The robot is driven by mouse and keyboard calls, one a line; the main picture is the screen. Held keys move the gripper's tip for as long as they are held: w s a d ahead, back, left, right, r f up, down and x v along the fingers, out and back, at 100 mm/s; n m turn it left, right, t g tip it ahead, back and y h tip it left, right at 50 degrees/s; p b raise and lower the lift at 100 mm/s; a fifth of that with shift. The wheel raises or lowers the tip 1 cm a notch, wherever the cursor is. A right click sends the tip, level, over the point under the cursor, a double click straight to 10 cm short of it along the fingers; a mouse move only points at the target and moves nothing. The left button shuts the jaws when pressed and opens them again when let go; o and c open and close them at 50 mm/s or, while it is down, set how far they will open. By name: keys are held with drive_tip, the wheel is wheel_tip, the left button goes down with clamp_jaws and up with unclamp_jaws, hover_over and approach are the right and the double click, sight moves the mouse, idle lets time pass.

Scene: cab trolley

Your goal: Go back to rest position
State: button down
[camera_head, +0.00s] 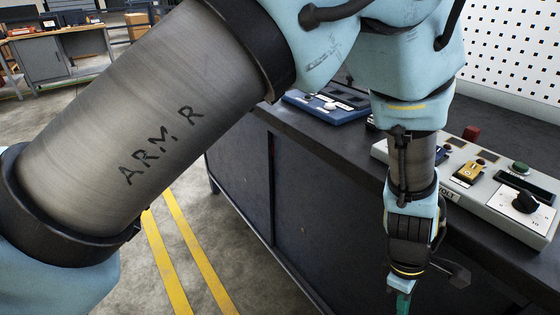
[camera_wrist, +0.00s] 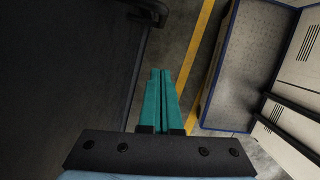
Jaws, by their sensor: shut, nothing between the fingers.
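My gripper (camera_head: 402,303) hangs from my arm in front of the dark cabinet, its teal fingers pointing down at the bottom edge of the head view. In the wrist view its two teal fingers (camera_wrist: 161,74) lie side by side, closed together, with nothing held between them. My arm, marked "ARM R", reaches across the head view from the lower left and hides part of the room behind it.
A dark cabinet (camera_head: 316,240) carries a grey control panel (camera_head: 476,216) and a blue panel (camera_head: 345,117). A blue-rimmed trolley (camera_wrist: 239,70) stands at right in the wrist view. Concrete floor with yellow lines (camera_head: 190,250) is open at left.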

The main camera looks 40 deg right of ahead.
drive_tip(key=w+r+h+p, duration=0.1)
drive_tip(key=w+r, duration=0.3)
drive_tip(key=w, duration=0.5)
drive_tip(key=w+r, duration=0.3)
drive_tip(key=w, duration=0.7)
drive_tip(key=w+a+r+t+p, duration=0.1)
drive_tip(key=w+a+r, duration=0.4)
drive_tip(key=w, duration=0.5)
drive_tip(key=w+a+r+t+p, duration=0.1)
drive_tip(key=w+a+r, duration=0.3)
drive_tip(key=w+a, duration=0.45)
drive_tip(key=w+a+r+m+t+p, duration=0.1)
drive_tip(key=w+a+r, duration=0.2)
drive_tip(key=w+a, duration=0.35)
drive_tip(key=w+a+r+t, duration=0.1)
drive_tip(key=w+a+r, duration=0.25)
drive_tip(key=a, duration=0.65)
drive_tip(key=a+r+m+y+p, duration=0.1)
drive_tip(key=a+r, duration=0.2)
drive_tip(key=a, duration=1.3)
drive_tip(key=shift+s, duration=0.3)
drive_tip(key=shift+d, duration=0.1)
